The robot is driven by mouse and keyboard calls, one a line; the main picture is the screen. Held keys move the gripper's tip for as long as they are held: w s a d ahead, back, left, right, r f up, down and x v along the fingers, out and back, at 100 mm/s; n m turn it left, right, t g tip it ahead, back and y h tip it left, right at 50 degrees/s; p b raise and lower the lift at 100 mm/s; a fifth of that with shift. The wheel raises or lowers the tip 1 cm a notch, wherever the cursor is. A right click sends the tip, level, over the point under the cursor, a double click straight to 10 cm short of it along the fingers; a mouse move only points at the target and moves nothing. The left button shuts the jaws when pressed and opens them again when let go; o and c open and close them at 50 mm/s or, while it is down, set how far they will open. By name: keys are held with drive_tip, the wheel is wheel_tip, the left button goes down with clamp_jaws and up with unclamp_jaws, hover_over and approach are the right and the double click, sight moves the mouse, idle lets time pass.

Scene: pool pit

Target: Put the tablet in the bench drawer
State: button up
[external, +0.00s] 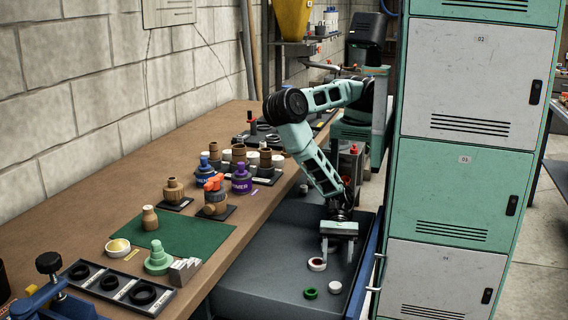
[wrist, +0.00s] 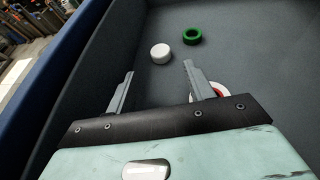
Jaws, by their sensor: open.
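A white round puck (external: 335,287), which looks like the tablet, lies flat on the floor of the open bench drawer (external: 262,280). It also shows in the wrist view (wrist: 160,53), beyond and between my fingertips, with a gap to them. My gripper (external: 337,252) is low inside the drawer, pointing down, with its fingers spread and nothing between them. In the wrist view my gripper (wrist: 159,70) shows both fingers apart. The drawer is pulled out from the bench, and its blue front (external: 365,265) is on the right.
A green ring (external: 310,293) and a white ring with a red inside (external: 317,264) lie near the puck. The bench top (external: 110,195) holds fittings, bottles and a green mat (external: 180,236). Green and white lockers (external: 460,200) stand close beyond the drawer front.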

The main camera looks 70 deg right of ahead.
drive_tip(key=shift+r, duration=0.1)
wheel_tip(320, 180, up, 15)
drive_tip(key=a+n+g, duration=0.2)
drive_tip(key=n+g, duration=0.3)
drive_tip(key=g, duration=0.1)
drive_tip(key=w+d+r+n+g+h, duration=0.1)
drive_tip(key=d+r+n+g+h, duration=0.25)
drive_tip(key=d+r+n, duration=0.35)
drive_tip(key=w+d+r+n+t+h, duration=0.3)
drive_tip(key=w+d+n+t+h, duration=0.1)
drive_tip(key=w+d, duration=0.6)
drive_tip(key=w+d+r+n+t+h, duration=0.4)
drive_tip(key=w+d+n+t, duration=0.3)
drive_tip(key=w+d, duration=0.3)
drive_tip(key=d+t+h, duration=0.1)
drive_tip(key=d, duration=0.2)
drive_tip(key=shift+d+r, duration=0.2)
drive_tip(key=shift+d, duration=0.2)
